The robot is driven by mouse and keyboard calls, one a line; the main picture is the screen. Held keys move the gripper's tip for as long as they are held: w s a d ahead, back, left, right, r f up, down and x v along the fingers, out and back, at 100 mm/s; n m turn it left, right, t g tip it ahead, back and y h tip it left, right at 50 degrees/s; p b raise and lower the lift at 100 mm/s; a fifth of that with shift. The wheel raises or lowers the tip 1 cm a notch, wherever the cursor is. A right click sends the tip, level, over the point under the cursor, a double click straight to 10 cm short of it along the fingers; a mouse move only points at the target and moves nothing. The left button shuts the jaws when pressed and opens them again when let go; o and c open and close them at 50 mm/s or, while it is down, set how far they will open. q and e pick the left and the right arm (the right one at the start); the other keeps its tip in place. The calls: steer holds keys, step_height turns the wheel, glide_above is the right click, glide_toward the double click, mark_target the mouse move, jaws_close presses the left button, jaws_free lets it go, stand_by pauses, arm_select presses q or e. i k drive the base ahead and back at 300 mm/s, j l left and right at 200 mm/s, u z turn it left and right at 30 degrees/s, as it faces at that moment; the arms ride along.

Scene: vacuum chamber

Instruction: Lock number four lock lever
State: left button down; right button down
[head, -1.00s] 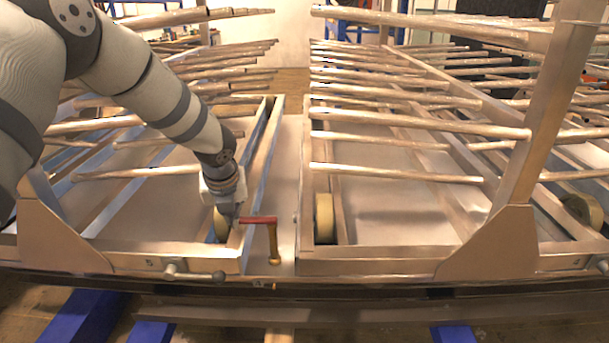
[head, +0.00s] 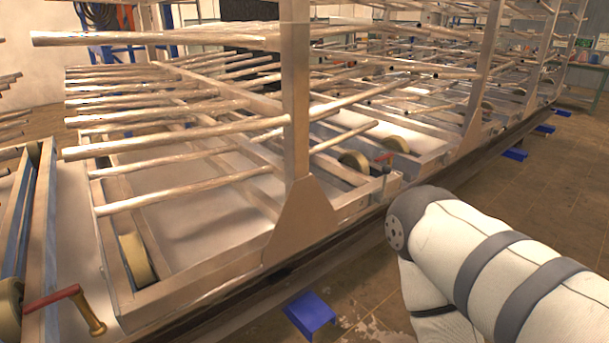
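A lock lever with a red handle (head: 52,298) and a brass-coloured end piece (head: 90,315) is at the lower left, beside the corner of the near rack frame. A second, smaller red lever (head: 385,158) shows farther away, near the middle of the picture, by the corner of another rack section. I cannot read a number at either lever. My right arm comes in from the lower right and bends near the second lever in the picture, but its gripper is out of view. My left gripper is also out of view.
Metal racks with many horizontal rods (head: 180,125) fill the left and middle. Wheels (head: 136,258) sit inside the frames. A blue support (head: 309,312) lies below the edge. Floor is open at right.

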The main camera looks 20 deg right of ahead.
mark_target(386, 169)
steer(key=z, duration=1.1)
